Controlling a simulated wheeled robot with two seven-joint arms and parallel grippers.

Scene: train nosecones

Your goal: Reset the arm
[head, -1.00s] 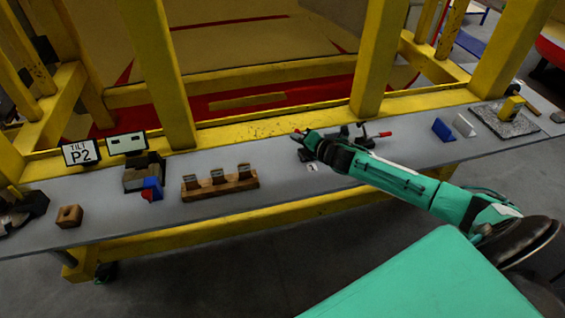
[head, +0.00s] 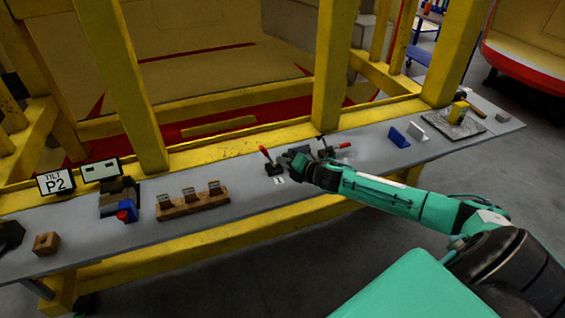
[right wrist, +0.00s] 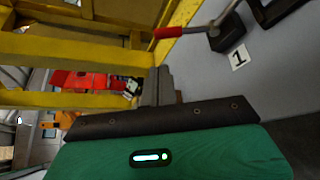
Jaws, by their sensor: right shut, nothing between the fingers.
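My right arm reaches in from the right in the head view. Its gripper (head: 286,160) is over the grey bench, just right of a lever with a red handle (head: 265,151). The gripper is shut and empty; I cannot tell from the head view whether it touches the lever. In the right wrist view its closed fingers (right wrist: 158,88) point toward the yellow frame, and the lever's red handle (right wrist: 168,32) shows beyond them with a "1" label (right wrist: 239,57) beside it. My left gripper is not in view.
A second red-handled lever (head: 344,145) stands to the right. The grey bench (head: 100,238) also holds a wooden block with clips (head: 192,203), a blue bracket (head: 399,138) and a stone slab (head: 452,125). Yellow posts (head: 333,70) rise behind it.

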